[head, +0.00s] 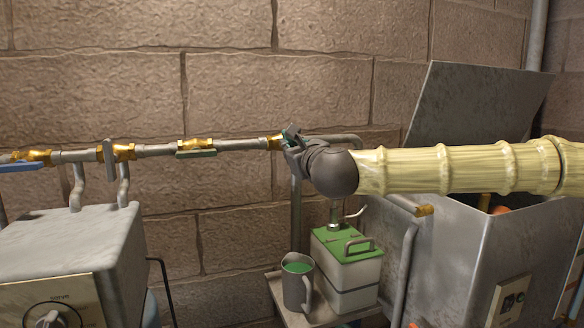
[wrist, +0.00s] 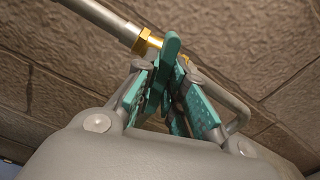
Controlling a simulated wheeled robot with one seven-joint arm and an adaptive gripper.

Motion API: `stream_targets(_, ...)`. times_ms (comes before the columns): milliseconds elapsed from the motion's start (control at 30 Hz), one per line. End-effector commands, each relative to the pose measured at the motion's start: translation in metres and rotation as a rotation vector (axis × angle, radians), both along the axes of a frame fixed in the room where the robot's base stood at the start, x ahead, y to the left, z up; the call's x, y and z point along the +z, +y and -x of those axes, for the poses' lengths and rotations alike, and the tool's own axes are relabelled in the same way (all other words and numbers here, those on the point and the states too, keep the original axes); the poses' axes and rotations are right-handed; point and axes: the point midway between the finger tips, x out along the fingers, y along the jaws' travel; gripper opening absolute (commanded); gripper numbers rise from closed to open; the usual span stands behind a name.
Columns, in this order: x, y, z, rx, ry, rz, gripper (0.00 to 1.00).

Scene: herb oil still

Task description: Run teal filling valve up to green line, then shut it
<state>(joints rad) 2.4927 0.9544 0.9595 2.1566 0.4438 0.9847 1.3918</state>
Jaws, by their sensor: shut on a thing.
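The teal filling valve lever (wrist: 172,46) stands between my fingertips at the brass fitting (wrist: 147,42) on the pipe's end. My gripper (wrist: 165,90) is shut on this lever, with its teal-padded fingers on both sides of it. In the head view my gripper (head: 292,140) is at the right end of the pipe, and a little teal shows there. The wrist of my arm hides part of the valve and its outlet. A grey jug (head: 297,288) with green inside its mouth stands below. I cannot make out a separate green line.
A green-topped can (head: 345,262) stands beside the jug on a small shelf (head: 322,318). Other valves on the pipe have a green lever (head: 196,153), a grey lever (head: 109,158) and a blue lever (head: 22,167). Metal cabinets flank the shelf; one lid (head: 470,108) is raised.

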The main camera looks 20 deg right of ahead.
Motion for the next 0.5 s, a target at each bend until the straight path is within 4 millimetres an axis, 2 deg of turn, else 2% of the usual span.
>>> stream_targets(33, -0.006, -0.0005, -0.0001, -0.001, -0.001, -0.04, 0.0)
stream_targets(500, -0.0011, -0.0006, -0.0003, -0.001, 0.008, -0.3, 0.0)
